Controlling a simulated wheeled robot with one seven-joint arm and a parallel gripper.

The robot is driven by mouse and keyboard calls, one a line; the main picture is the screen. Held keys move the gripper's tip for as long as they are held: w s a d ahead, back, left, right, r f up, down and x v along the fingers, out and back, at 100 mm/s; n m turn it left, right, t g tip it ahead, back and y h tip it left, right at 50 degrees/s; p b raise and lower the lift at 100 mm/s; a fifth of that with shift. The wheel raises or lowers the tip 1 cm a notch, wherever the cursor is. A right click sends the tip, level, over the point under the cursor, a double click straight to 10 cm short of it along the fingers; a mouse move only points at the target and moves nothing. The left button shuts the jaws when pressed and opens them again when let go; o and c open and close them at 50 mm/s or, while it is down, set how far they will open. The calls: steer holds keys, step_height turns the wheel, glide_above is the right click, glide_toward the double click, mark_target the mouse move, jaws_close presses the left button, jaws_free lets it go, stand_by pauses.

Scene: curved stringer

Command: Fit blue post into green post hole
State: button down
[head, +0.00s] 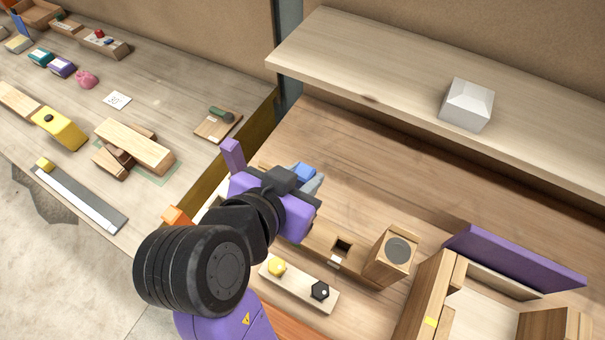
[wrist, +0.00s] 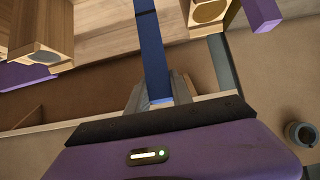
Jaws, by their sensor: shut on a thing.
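My gripper (head: 312,184) is shut on the blue post (head: 303,171) above the wooden bench on the right. In the wrist view, the blue post (wrist: 153,55) runs away from the grey fingers (wrist: 157,98) toward the top edge, and its far end is not clear. In the head view, my arm and gripper hide most of the post. A wooden beam with a dark square hole (head: 342,246) lies to the lower right of the gripper. I see no green marking at this hole, so I cannot tell whether it is the green post hole.
A purple post (head: 232,155) stands left of my gripper, and an orange piece (head: 174,215) is near my arm. A block with a grey disc (head: 397,250) stands beside the hole. A strip with yellow and black knobs (head: 300,285) lies in front. A shelf (head: 365,60) overhangs behind.

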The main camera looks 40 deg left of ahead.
stand_by(0.4)
step_height(320, 180, down, 6)
steer(key=b, duration=0.3)
steer(key=shift+s, duration=0.1)
steer(key=shift+r+p, duration=0.15)
steer(key=shift+p, duration=0.15)
stand_by(2.0)
steer(key=shift+f+b, duration=1.3)
steer(key=shift+f, duration=0.85)
steer(key=c, duration=1.1)
jaws_free()
steer(key=shift+o, duration=0.2)
steer(key=shift+s+r, duration=0.1)
steer(key=v, duration=0.7)
steer(key=shift+s+r+b, duration=0.2)
steer(key=shift+b, duration=0.25)
